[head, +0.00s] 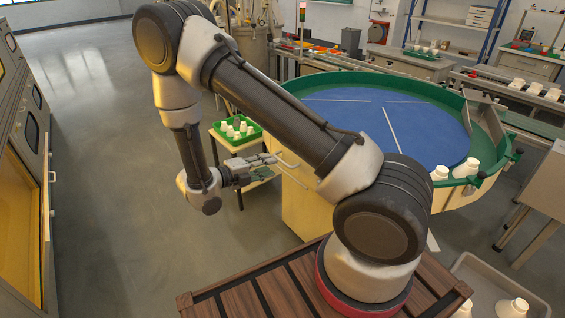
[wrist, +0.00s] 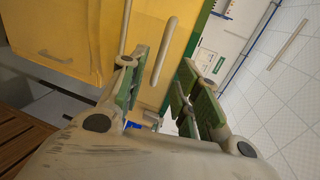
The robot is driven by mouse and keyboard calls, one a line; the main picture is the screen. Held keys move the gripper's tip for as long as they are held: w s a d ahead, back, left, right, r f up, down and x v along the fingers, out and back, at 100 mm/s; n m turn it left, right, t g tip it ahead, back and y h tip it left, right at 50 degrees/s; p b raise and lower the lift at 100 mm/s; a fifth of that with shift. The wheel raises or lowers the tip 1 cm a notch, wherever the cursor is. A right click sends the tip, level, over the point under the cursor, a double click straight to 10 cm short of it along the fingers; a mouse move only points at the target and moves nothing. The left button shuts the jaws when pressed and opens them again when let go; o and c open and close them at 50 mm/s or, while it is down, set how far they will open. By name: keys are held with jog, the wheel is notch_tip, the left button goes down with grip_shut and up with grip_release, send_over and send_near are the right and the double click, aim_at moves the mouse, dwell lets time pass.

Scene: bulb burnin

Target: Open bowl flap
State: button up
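The big round bowl (head: 325,79) has a green rim, a blue floor and a pale yellow base (head: 305,209). A grey plate (head: 483,108), perhaps the flap, stands at the bowl's right side; I cannot tell its state. My gripper (head: 268,166) is left of the base, below the rim. In the wrist view my gripper (wrist: 163,67) is open, its green-padded fingers apart with nothing held. A pale rounded bar (wrist: 166,50) shows beyond and between the fingers, in front of a yellow surface (wrist: 155,20). Contact with it is not visible.
White bulb-like pieces (head: 438,174) stand by the bowl's right front. A green tray (head: 236,130) of white pieces sits on a small stand behind my gripper. A grey bin (head: 490,275) is at lower right.

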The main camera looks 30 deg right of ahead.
aim_at(282, 162)
jog(key=x, duration=0.7)
grip_shut()
